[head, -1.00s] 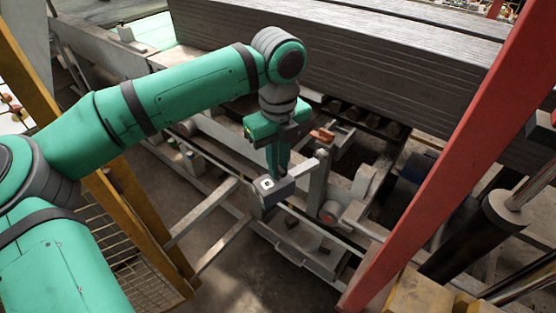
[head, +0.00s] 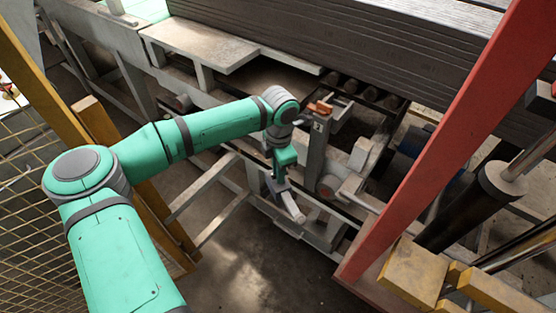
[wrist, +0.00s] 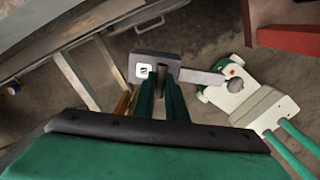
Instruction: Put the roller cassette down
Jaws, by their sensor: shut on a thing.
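My gripper (head: 277,178) is shut on the roller cassette (head: 289,205), a small grey block with a pale bar sticking out. In the head view the cassette hangs tilted in front of the low rail of the machine frame, its bar pointing down and right. In the wrist view my gripper (wrist: 164,98) pinches the grey cassette body (wrist: 150,62), which has a white square label with a dark mark. The bar points right there. Bare floor shows around the cassette, and no support is visible under it. The fingers hide part of the body.
The pale machine frame (head: 200,45) runs behind my arm, with a dark stack of boards (head: 350,45) above. A red post (head: 440,150) slants at the right, near a black cylinder (head: 470,205). A yellow post and mesh fence stand left. The floor (head: 250,265) in front is clear.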

